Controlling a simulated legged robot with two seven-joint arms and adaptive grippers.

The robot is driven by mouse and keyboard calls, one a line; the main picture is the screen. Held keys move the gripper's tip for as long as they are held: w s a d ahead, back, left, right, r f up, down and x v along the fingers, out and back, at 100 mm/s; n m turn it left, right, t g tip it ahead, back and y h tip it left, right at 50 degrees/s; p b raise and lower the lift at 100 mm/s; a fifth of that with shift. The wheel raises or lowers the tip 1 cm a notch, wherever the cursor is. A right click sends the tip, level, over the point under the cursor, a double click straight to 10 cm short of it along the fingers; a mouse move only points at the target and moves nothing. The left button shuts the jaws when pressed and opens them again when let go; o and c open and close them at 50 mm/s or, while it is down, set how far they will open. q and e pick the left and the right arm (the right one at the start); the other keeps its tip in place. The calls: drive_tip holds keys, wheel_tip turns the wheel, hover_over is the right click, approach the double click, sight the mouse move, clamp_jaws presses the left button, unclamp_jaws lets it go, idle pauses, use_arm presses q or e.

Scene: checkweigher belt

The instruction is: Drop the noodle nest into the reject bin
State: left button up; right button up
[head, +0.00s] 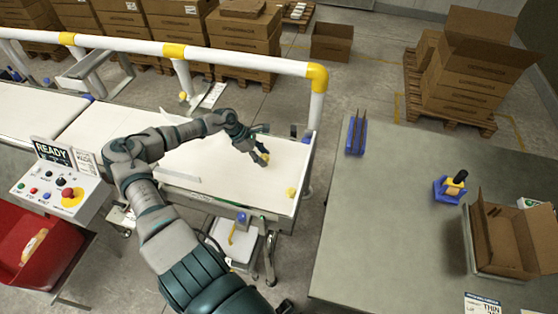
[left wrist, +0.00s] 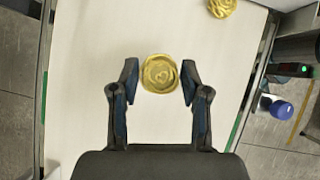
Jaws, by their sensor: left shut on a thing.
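A round yellow noodle nest (left wrist: 160,74) sits between the fingertips of my left gripper (left wrist: 160,84) in the left wrist view. In the head view the same nest (head: 265,158) shows at the tip of my left gripper (head: 257,148), over the white belt (head: 225,170). My left gripper is shut on this nest. The height of the nest above the belt is hard to tell. A second nest (head: 291,192) lies near the belt's right end, and it also shows in the left wrist view (left wrist: 221,7). The red reject bin (head: 30,262) stands at the lower left, with a pale object inside.
A control box (head: 62,197) with a READY screen stands between belt and bin. A white rail (head: 230,58) with yellow joints runs behind the belt. A grey table (head: 390,215) at the right holds blue holders and an open carton (head: 505,240).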

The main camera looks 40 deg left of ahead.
use_arm(q)
drive_tip(key=s+a, duration=0.1)
drive_tip(key=a, duration=0.1)
drive_tip(key=s+a+p, duration=0.1)
drive_tip(key=a, duration=0.1)
drive_tip(key=s+a+p, duration=0.1)
drive_tip(key=a, duration=0.1)
drive_tip(key=shift+s+r, duration=0.1)
drive_tip(key=shift+s, duration=0.05)
drive_tip(key=shift+s+a, duration=0.3)
drive_tip(key=shift+a, duration=0.25)
use_arm(e)
drive_tip(key=shift+s+d+r, duration=0.1)
drive_tip(key=shift+s+r, duration=0.05)
drive_tip(key=shift+s, duration=0.45)
drive_tip(key=shift+s+d+r, duration=0.15)
drive_tip(key=shift+s, duration=0.45)
drive_tip(key=shift+s+d+r, duration=0.1)
drive_tip(key=shift+s+r, duration=0.05)
drive_tip(key=shift+s, duration=0.45)
